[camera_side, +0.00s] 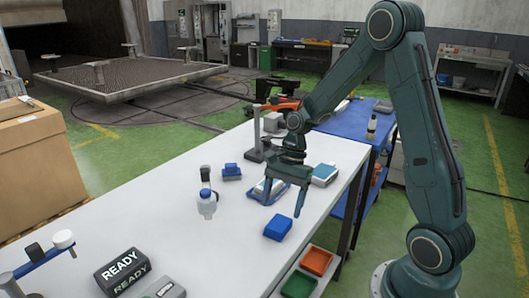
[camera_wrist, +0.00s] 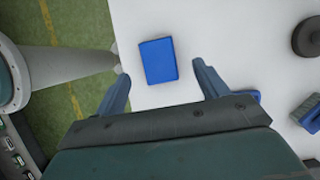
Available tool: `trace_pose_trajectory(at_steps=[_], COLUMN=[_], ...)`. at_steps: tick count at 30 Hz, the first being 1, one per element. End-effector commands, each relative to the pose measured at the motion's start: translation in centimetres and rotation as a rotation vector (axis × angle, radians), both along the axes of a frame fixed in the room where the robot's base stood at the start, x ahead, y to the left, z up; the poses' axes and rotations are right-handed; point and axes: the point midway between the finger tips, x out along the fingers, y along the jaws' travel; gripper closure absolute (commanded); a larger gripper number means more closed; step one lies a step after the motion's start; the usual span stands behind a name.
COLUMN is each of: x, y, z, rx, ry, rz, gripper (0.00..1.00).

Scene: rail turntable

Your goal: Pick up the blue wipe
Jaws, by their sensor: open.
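The blue wipe, a small folded rectangular block (camera_side: 278,228), lies flat on the white table (camera_side: 150,200) near its right edge in the side view. In the wrist view the blue wipe (camera_wrist: 158,60) lies just beyond my fingertips, between the lines of the two fingers. My gripper (camera_side: 285,208) is open and empty, held above the table with its fingers pointing down, close to the wipe and apart from it. It also shows in the wrist view (camera_wrist: 157,70), with both fingers spread wide.
Behind my gripper lie a blue-and-white item (camera_side: 268,190) and a blue-topped box (camera_side: 324,175). A black READY sign (camera_side: 122,270) is at the front. Orange (camera_side: 316,261) and green (camera_side: 298,285) bins sit below the table edge.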

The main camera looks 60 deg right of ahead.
Motion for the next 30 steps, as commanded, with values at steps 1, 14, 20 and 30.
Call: trace_pose_trajectory(at_steps=[1, 14, 20, 30], x=[-0.1, -0.3, -0.3, -0.3], y=[0.2, 2.0, 2.0, 2.0], z=[-0.3, -4.2, -4.5, -4.5], rx=[0.001, 0.001, -0.001, 0.000], ry=[0.003, 0.003, 0.001, 0.001], rz=[0.001, 0.001, 0.000, 0.000], gripper=[0.27, 0.27, 0.27, 0.27])
